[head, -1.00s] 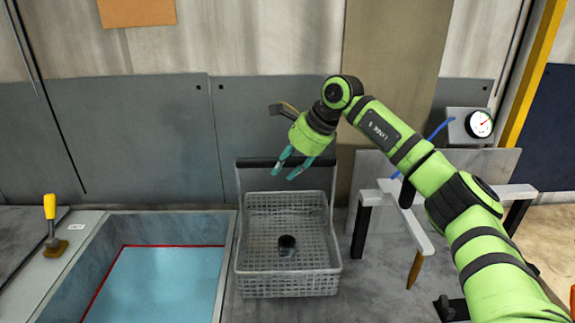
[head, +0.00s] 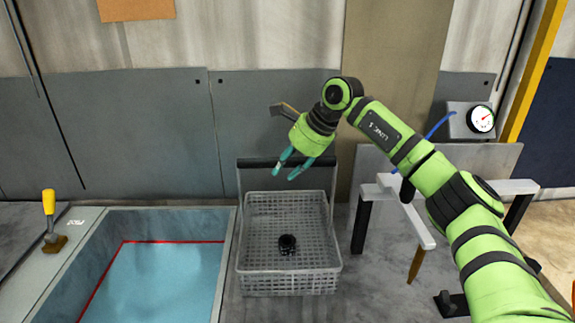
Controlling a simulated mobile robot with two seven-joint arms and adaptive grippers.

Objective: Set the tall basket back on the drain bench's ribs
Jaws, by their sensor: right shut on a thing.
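The tall basket (head: 290,283) is a grey mesh basket with a raised handle that has a black grip bar (head: 258,163). It is upright beside the tank, and a small dark round part (head: 287,244) lies on its floor. My right gripper (head: 290,172) is at the black bar, its teal fingers shut on the basket's handle. I cannot tell whether the basket's underside touches the surface below. No ribs of the drain bench show clearly. My left gripper is not in view.
A tank of blue liquid (head: 155,285) with a red line inside is left of the basket. A yellow-handled lever (head: 49,215) stands on its left rim. A white-topped stand (head: 410,210) and a gauge box (head: 470,122) are on the right. Grey panels close off the back.

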